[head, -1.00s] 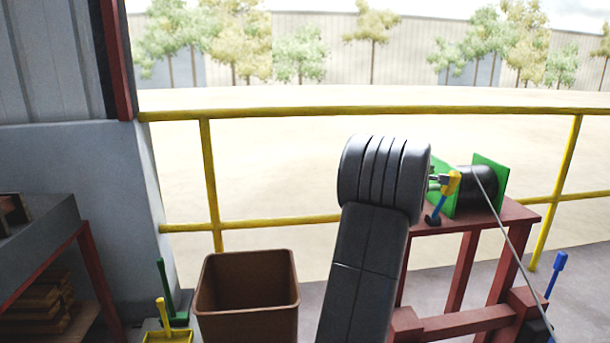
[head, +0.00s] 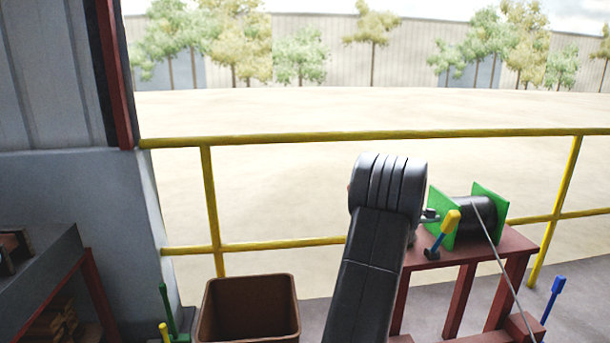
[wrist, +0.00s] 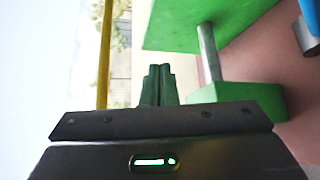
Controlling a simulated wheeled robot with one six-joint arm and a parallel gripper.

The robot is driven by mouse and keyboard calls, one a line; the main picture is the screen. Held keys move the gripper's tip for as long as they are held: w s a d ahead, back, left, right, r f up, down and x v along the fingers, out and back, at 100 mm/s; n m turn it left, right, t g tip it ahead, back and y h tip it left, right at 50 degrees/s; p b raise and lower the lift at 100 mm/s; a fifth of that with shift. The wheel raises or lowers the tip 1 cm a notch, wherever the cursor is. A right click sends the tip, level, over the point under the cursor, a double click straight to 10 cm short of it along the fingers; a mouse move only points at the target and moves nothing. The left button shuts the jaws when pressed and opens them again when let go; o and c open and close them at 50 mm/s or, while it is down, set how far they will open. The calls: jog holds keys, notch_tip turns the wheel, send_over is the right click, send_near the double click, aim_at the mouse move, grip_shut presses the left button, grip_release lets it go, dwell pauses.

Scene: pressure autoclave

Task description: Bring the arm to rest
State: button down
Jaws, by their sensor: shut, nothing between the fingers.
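My arm, dark grey and jointed, rises in the middle of the head view, its rounded top joint (head: 388,185) in front of the yellow railing.
A green-sided winch (head: 468,215) with a black drum, a cable and a yellow-and-blue handle (head: 445,232) stands on a red-brown table (head: 515,245) right of my arm. A brown bin (head: 250,310) stands left of it. A yellow railing (head: 300,138) crosses behind.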

jog(key=shift+w+a+n+p, duration=0.1)
jog(key=shift+w+n+p, duration=0.3)
jog(key=shift+p, duration=1.25)
jog(key=b+v, duration=0.1)
jog(key=v, duration=0.4)
jog(key=shift+s+a, duration=0.15)
jog(key=shift+a, duration=0.15)
jog(key=shift+r+g+b, duration=0.1)
jog(key=shift+g+b, duration=0.2)
jog(key=shift+b, duration=0.05)
